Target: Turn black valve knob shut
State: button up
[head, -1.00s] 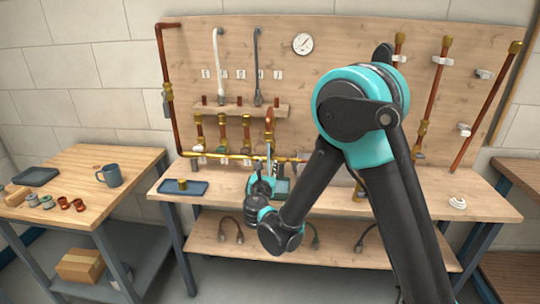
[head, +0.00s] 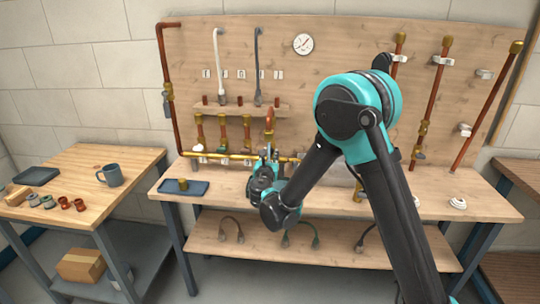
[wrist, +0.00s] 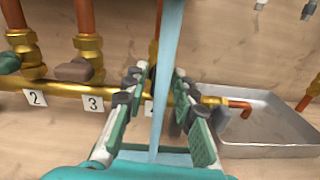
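A brass pipe (wrist: 60,88) with several upright branch valves runs along the board in the wrist view. A grey-brown valve knob (wrist: 74,70) is at label 3, and a dark green knob (wrist: 9,62) is at the left edge. My gripper (wrist: 155,78) is at the fourth branch, its fingers apart on either side of it. A small dark patch shows between the fingertips, perhaps the black knob; a light blue bar hides most of it. I cannot tell whether the fingers touch it. In the head view my gripper (head: 264,174) is in front of the manifold's right end.
A metal tray (wrist: 265,118) lies right of the fingers, under a short copper outlet (wrist: 240,105). The bench (head: 400,193) has free room to the right. A blue tray (head: 172,190) with a brass fitting (head: 183,184) stands to the left.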

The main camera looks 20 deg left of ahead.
grip_shut()
jog(key=shift+m, duration=0.4)
jog(key=m, duration=0.3)
jog(key=shift+d, duration=0.1)
jog(key=m, duration=0.3)
jog(key=shift+m, duration=0.3)
jog(key=m, duration=0.4)
jog(key=shift+w+f+m, duration=0.1)
jog(key=shift+m, duration=0.2)
jog(key=shift+d+m, duration=0.1)
jog(key=shift+m, duration=2.2)
